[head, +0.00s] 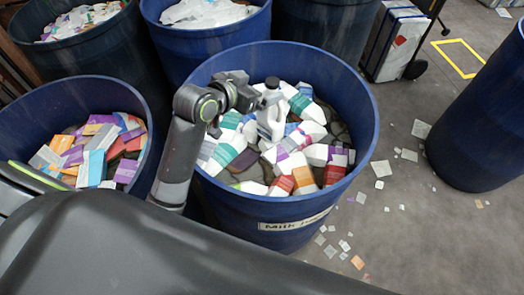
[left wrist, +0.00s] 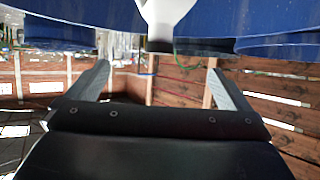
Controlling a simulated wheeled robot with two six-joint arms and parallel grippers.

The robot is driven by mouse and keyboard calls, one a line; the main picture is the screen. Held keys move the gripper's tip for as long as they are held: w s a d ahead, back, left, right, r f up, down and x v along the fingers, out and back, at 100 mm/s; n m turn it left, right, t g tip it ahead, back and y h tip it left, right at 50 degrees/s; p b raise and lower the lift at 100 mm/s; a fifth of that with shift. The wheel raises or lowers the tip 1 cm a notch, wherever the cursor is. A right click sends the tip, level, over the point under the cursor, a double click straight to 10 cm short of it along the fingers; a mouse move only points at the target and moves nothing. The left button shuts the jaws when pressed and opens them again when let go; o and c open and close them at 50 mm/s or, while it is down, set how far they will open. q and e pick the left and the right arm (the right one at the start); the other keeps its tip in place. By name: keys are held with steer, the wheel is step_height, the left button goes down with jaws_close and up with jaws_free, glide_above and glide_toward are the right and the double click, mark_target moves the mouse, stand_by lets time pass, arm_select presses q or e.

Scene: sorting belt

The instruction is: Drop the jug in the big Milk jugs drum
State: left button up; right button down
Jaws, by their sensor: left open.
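The white jug (head: 271,122) with a dark cap shows inside the rim of the big blue drum (head: 268,212), whose front label begins "Milk". It looks upright, over the cartons in the drum; I cannot tell whether it rests on them. My left gripper (head: 258,98) is over the drum, right beside the jug's upper part. In the left wrist view the two fingers of my left gripper (left wrist: 160,70) stand wide apart, with nothing between them. A white piece, likely the jug (left wrist: 165,10), shows beyond them at the top edge. My right gripper is not in view.
The labelled drum holds many cartons. A smaller blue drum (head: 148,100) with coloured boxes stands left. More drums stand behind, and one blue drum (head: 480,115) stands right. Scraps litter the floor (head: 410,225) between. A wheeled case (head: 400,42) stands at the back.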

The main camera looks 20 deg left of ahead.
arm_select(q)
steer(key=v, duration=1)
